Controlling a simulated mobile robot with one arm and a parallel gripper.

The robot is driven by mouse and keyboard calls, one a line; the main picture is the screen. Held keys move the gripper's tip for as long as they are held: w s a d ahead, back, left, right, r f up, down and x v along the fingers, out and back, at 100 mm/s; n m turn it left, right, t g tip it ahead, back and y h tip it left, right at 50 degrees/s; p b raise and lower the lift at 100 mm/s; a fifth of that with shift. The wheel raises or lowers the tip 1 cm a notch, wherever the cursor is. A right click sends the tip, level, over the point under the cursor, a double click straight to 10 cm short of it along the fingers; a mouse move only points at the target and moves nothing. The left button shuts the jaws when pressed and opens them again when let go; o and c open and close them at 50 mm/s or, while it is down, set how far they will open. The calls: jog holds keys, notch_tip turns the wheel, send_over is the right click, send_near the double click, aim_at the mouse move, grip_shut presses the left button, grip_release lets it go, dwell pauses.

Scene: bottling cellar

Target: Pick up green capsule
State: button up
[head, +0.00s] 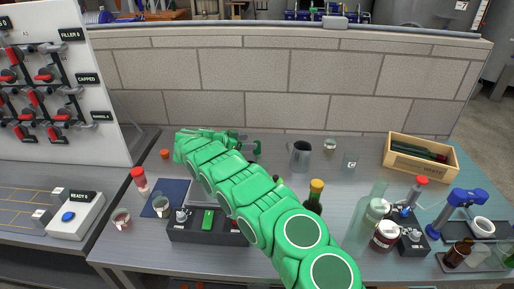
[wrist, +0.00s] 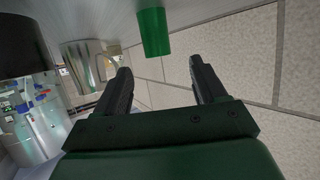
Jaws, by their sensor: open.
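The green capsule (wrist: 155,32) shows in the wrist view as a short green cylinder at the top centre, standing against the grey table surface. It lies just beyond my open gripper (wrist: 162,75), roughly in line with the gap between the two dark fingers and apart from them. In the head view my gripper (head: 256,149) is over the back of the table near the wall.
A grey metal jug (head: 300,157) stands right of my gripper, with a clear glass (head: 350,161) beyond it. A red capsule (head: 165,154) is at the left. A yellow-capped bottle (head: 315,196) stands right of my arm. The block wall (head: 340,75) rises close behind.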

jog(key=shift+x, duration=2.35)
jog(key=shift+s, duration=0.1)
jog(key=shift+c, duration=0.5)
jog(key=c, duration=0.6)
